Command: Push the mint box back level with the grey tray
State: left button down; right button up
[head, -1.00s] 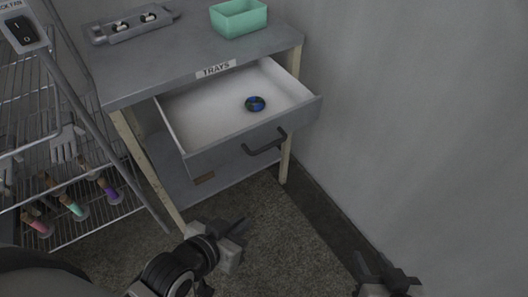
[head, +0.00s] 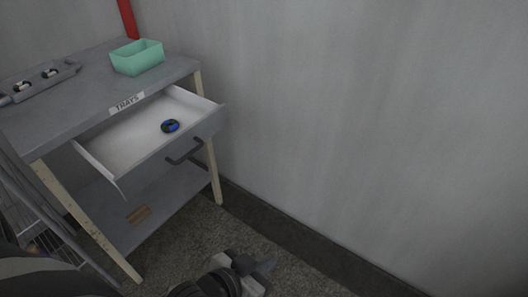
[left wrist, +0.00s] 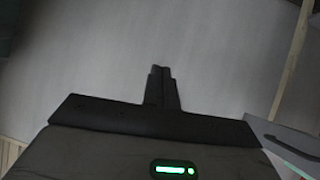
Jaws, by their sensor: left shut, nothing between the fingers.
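The mint box (head: 138,65), an open-topped green container, stands upright on the right part of the grey tabletop. The grey tray (head: 46,83), long and low with small white-and-black items in it, lies to the left on the same top. The box sits nearer the table's front edge than the tray, with a gap between them. My left gripper (head: 262,268) is shut and empty, low above the floor in front of the table and far from the box. Its closed fingers (left wrist: 160,72) also show in the left wrist view. My right gripper is out of view.
The drawer (head: 100,172) labelled TRAYS is pulled out, with a dark-blue ring (head: 170,126) inside and a handle (head: 184,151) in front. A wall (head: 370,120) bounds the right side. A wire rack (head: 40,220) stands at the lower left.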

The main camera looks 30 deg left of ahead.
aim_at(134, 58)
jog(key=z, duration=0.3)
jog(key=i, duration=0.95)
jog(key=u, duration=2.25)
